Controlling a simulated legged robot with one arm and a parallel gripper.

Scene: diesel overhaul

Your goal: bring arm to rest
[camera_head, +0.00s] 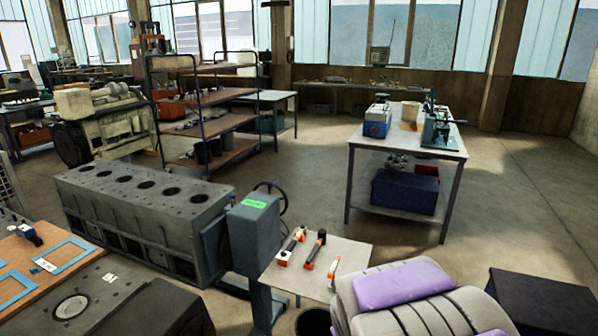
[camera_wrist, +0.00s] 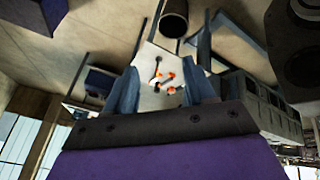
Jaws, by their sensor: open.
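My gripper (camera_wrist: 163,84) shows in the wrist view, its two blue-grey fingers spread wide apart with nothing between them. Beyond the fingers, the small pale side table (camera_wrist: 150,62) appears in the gap, at a distance. In the head view, purple and ribbed light-grey parts of my own arm are at the lower right, folded close to my body. The gripper's fingers cannot be made out there. The wrist view is turned roughly upside down, with windows at its lower left.
Orange-and-black tools (camera_head: 311,250) lie on the small side table (camera_head: 350,257). A grey engine block (camera_head: 139,197) stands left of it. A workbench (camera_head: 408,140) stands at the back right, a shelf rack (camera_head: 203,142) at the back left. Open floor (camera_head: 500,210) lies right of the workbench.

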